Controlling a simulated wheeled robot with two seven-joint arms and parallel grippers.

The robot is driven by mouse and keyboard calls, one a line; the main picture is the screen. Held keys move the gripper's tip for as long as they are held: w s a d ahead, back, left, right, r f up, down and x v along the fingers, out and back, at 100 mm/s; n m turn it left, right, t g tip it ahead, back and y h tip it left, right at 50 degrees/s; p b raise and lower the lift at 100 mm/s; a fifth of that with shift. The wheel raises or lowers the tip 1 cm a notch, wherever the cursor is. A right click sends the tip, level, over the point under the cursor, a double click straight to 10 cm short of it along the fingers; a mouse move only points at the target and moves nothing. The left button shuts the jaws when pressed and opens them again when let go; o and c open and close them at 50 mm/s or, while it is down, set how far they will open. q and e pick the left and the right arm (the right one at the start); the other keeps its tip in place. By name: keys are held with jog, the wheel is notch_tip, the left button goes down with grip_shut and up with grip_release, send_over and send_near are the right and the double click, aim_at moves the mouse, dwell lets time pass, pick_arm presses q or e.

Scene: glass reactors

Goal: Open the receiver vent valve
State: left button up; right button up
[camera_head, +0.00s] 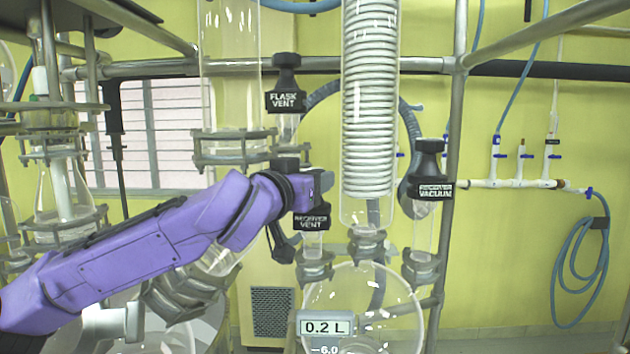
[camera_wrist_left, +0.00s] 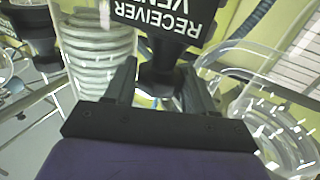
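The receiver vent valve is a black handle with a label plate reading "RECEIVER VENT" (camera_head: 312,222), above the round glass receiver (camera_head: 362,310). My left gripper (camera_head: 312,185) is at the valve and hides its top in the head view. In the left wrist view, the valve's label (camera_wrist_left: 172,18) is upside down at the top. The two dark fingers of my left gripper (camera_wrist_left: 160,70) stand apart, one on each side of the valve's black neck, with a small gap visible at the left finger. Contact cannot be told for the right finger. My right gripper is not in view.
The flask vent valve (camera_head: 286,90) is above left of my gripper. The receiver vacuum valve (camera_head: 428,175) is to the right, beyond the glass condenser with a white coil (camera_head: 370,100). Metal frame bars (camera_head: 455,130) and glassware crowd the area. A display (camera_head: 326,328) reads 0.2 L.

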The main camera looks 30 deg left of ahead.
pick_arm(q)
jog(key=shift+a+f, duration=0.1)
jog(key=c, duration=0.4)
jog(key=shift+o, duration=0.2)
jog(key=shift+d, duration=0.2)
jog(key=shift+a, duration=0.15)
jog(key=shift+y, duration=0.3)
jog(key=n+y, duration=0.1)
jog(key=n+g+y, duration=0.1)
jog(key=y, duration=0.1)
jog(key=shift+w+d+f+b, duration=0.1)
jog(key=shift+d+b, duration=0.15)
jog(key=shift+b, duration=0.1)
jog(key=shift+d+n+g+y, duration=0.1)
jog(key=shift+n+g+y, duration=0.4)
jog(key=shift+n+y, duration=0.6)
jog(key=n+g+y+p, duration=0.1)
jog(key=y, duration=0.1)
jog(key=n+g+y, duration=0.2)
jog(key=shift+w+d+g+y+p, duration=0.15)
jog(key=shift+d+g+y+p, duration=0.05)
jog(key=shift+g+y+p, duration=0.15)
jog(key=shift+w+d+n+g+y, duration=0.1)
jog(key=shift+w+n+g+y, duration=0.05)
jog(key=shift+n+g+y, duration=1.45)
